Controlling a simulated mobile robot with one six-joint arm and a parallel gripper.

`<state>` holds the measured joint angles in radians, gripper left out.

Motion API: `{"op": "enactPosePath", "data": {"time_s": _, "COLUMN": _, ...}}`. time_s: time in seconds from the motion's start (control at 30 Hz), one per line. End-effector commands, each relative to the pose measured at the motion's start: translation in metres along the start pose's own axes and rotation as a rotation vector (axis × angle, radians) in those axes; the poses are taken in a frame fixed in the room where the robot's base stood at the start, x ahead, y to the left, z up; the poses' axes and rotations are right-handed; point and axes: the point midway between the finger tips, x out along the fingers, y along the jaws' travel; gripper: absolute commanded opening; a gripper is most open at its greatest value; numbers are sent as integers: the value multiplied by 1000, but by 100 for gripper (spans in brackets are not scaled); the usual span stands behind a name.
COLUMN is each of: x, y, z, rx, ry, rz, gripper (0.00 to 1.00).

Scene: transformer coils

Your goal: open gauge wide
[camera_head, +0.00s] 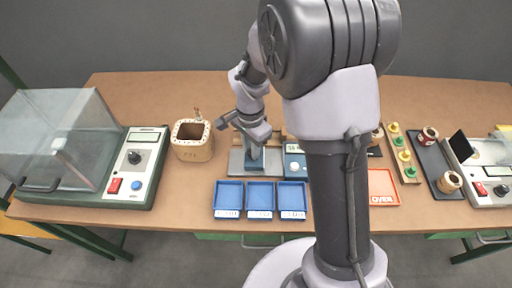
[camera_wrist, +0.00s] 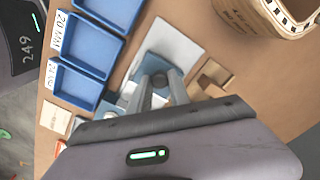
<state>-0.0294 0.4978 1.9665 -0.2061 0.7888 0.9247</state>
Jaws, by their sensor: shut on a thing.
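The gauge (camera_head: 238,163) stands at the back middle of the table, with a light grey base plate, a blue upright part and a blue box (camera_head: 294,164) with a display and white knob beside it. In the wrist view its plate (camera_wrist: 178,45) lies under my fingers. My gripper (camera_head: 254,140) points down over the gauge and is shut on a part of it; the fingers (camera_wrist: 157,88) hide the exact grip. How wide the gauge stands open cannot be told.
Three blue trays (camera_head: 260,211) lie in front of the gauge. A wooden box (camera_head: 194,151) stands left of it, beside a clear-hooded machine (camera_head: 140,190). A red tray (camera_head: 383,201), a rack of yellow and green pieces (camera_head: 402,155) and a dark tray (camera_head: 431,158) lie right of my arm.

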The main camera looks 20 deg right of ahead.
Motion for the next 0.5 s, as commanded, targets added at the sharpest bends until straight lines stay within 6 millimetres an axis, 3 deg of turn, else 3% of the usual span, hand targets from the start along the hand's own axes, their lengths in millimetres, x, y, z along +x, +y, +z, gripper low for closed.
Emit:
{"op": "enactPosePath", "data": {"time_s": 0.13, "x": 0, "y": -17, "z": 18, "rx": -4, "ry": 0, "rz": -1, "gripper": 0}}
{"op": "enactPosePath", "data": {"time_s": 0.4, "x": 0, "y": -20, "z": 20, "rx": 0, "ry": 0, "rz": -1, "gripper": 0}}
{"op": "enactPosePath", "data": {"time_s": 0.43, "x": 0, "y": -20, "z": 20, "rx": 0, "ry": 0, "rz": -1, "gripper": 25}}
{"op": "enactPosePath", "data": {"time_s": 0.5, "x": 0, "y": -20, "z": 20, "rx": 0, "ry": 0, "rz": -1, "gripper": 39}}
